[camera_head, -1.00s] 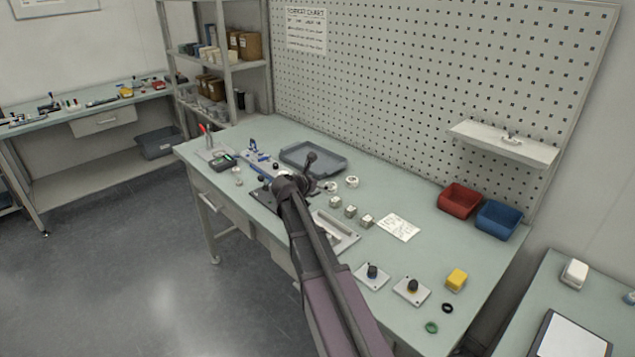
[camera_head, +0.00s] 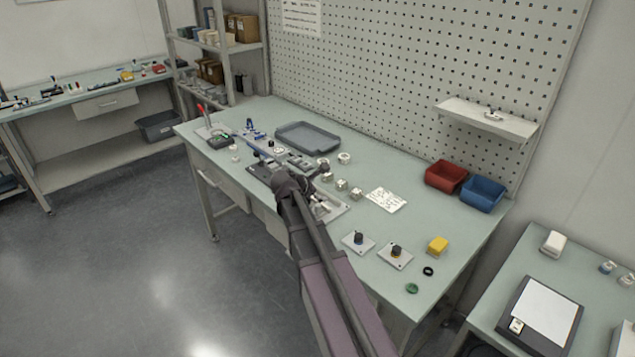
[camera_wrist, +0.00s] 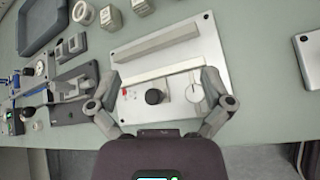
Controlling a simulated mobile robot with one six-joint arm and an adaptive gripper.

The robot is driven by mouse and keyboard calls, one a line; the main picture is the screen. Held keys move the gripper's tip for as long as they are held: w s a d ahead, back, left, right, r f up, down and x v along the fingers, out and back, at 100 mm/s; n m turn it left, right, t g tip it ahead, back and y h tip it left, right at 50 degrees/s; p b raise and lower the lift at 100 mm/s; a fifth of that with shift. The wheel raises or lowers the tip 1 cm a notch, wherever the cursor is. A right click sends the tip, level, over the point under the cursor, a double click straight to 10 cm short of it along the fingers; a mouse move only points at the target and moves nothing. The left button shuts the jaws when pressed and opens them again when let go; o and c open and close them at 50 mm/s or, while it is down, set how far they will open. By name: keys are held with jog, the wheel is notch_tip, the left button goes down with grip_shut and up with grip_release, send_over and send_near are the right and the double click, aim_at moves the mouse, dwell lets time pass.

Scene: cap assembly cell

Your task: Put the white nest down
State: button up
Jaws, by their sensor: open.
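My gripper (camera_wrist: 160,92) is open, one finger at each side of the block. I cannot tell whether either finger touches it. In the head view my arm covers most of this spot, and the plate (camera_head: 338,211) shows only in part beside it.
Two knobbed plates, one here (camera_head: 358,243), and a yellow block (camera_head: 437,245) are to the right.

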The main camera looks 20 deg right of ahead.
jog(key=s+a+f+m+g+y+b, duration=0.2)
jog(key=s+a+f+m+y+b, duration=0.1)
jog(key=s+a+f+m, duration=0.4)
jog(key=s+a+f+m+g+y+b, duration=0.3)
jog(key=s+a+f+m+y, duration=0.3)
jog(key=s, duration=1)
jog(key=shift+a+f+m+y+b, duration=0.3)
jog(key=shift+a+f+m+b, duration=0.65)
jog(key=shift+a+m, duration=1.85)
jog(key=shift+s+a+f+n, duration=0.1)
jog(key=shift+a+f+n, duration=0.1)
jog(key=shift+a+n, duration=0.2)
jog(key=shift+c, duration=0.2)
